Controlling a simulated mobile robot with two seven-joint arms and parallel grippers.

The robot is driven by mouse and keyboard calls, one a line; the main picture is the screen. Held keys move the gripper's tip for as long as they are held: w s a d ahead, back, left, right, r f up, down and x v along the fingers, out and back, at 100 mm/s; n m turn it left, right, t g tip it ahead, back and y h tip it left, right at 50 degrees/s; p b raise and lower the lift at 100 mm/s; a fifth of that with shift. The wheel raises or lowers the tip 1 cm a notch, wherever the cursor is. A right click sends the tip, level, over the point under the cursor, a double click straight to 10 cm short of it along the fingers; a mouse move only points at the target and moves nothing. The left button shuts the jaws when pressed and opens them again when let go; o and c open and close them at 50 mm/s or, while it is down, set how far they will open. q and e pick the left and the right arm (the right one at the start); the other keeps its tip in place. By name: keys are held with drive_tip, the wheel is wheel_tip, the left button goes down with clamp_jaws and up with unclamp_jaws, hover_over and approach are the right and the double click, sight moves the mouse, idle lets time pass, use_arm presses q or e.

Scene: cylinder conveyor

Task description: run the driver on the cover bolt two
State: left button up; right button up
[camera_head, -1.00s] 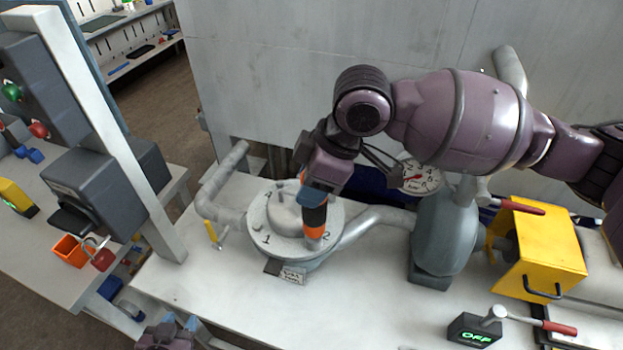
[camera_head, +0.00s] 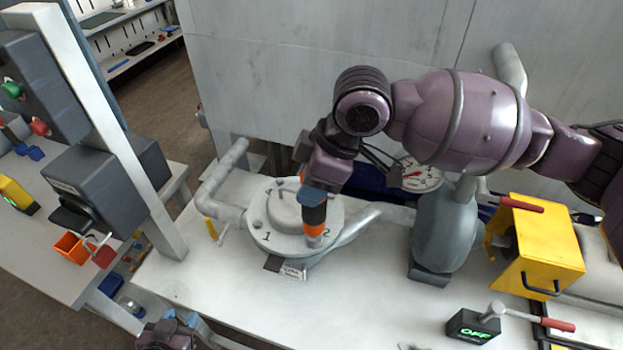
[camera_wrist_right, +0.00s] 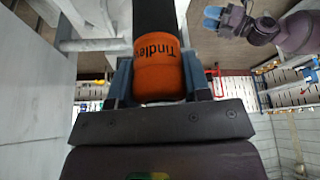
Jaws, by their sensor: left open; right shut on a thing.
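The round grey cover (camera_head: 276,241) sits on a pipe fitting on the bench, with the numeral 1 showing on its front left. My right gripper (camera_head: 316,190) is shut on the orange and black driver (camera_head: 315,217), which stands nearly upright with its lower end at the cover's right front edge. The driver (camera_wrist_right: 160,75) also shows between the right gripper's fingers (camera_wrist_right: 162,82) in the right wrist view. Bolt two is hidden under the driver. My left gripper (camera_head: 178,318) is open and empty at the bottom edge, apart from the cover.
A grey tank (camera_head: 443,240), a yellow box (camera_head: 540,245) and a black unit with a green display and lever (camera_head: 473,327) stand to the right. A gauge (camera_head: 418,175) is behind. The bench front (camera_head: 340,310) is clear.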

drive_tip(key=shift+r, duration=0.1)
idle(0.7)
drive_tip(key=shift+r, duration=1.75)
